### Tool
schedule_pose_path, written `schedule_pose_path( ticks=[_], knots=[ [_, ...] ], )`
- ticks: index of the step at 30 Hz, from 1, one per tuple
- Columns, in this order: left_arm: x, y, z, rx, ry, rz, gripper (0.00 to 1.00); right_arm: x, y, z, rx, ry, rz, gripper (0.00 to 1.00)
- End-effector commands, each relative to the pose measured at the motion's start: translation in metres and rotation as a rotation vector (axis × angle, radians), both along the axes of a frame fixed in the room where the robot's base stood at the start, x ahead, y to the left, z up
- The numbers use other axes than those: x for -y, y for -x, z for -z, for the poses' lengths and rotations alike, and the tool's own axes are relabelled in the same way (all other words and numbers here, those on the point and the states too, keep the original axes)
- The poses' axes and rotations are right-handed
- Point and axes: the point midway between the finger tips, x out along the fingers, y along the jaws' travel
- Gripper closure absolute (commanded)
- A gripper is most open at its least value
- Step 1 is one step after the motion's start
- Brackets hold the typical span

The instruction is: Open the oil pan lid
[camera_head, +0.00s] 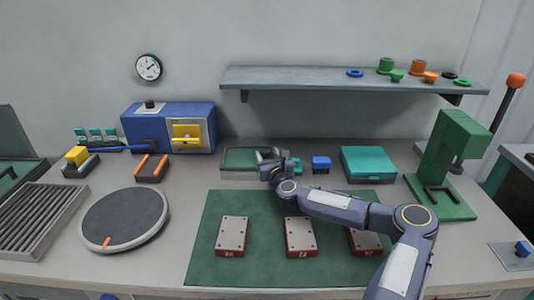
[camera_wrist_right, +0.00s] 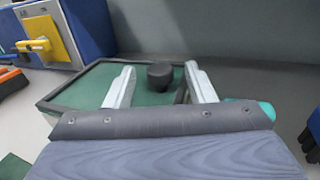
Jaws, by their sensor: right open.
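A green flat lid with a dark rim (camera_head: 238,159) lies at the back of the bench, left of my right gripper (camera_head: 268,153). I take it for the oil pan lid; the pan beneath is hidden. The right wrist view shows its green surface (camera_wrist_right: 88,88) and a dark round knob (camera_wrist_right: 160,77) standing on it. My right gripper's (camera_wrist_right: 160,69) two pale fingers are open, one on each side of the knob with gaps between. Contact with the lid cannot be told. My left gripper is in neither view.
A blue box with a yellow handle (camera_head: 187,136) stands behind to the left. A small blue block (camera_head: 321,165) and a teal case (camera_head: 368,164) sit to the right. A grey shelf (camera_head: 340,78) hangs above. Red-edged blocks (camera_head: 231,236) lie on the green mat (camera_head: 265,268).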

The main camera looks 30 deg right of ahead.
Motion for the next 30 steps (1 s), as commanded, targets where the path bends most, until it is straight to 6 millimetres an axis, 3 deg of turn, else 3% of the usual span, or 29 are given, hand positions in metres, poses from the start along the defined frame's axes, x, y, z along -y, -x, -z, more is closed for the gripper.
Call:
schedule_pose_path(
  ticks=[11, 22, 30],
  knots=[
    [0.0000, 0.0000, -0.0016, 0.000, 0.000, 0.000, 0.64, 0.0016, -0.0088, 0.0006, -0.001, 0.000, -0.001, 0.51],
    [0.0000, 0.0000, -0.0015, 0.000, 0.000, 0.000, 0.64, 0.0016, -0.0086, 0.0004, 0.000, 0.001, -0.001, 0.98],
    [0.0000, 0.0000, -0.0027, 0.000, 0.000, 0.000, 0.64, 0.0014, -0.0086, -0.0014, -0.003, 0.005, -0.001, 1.00]
  ],
)
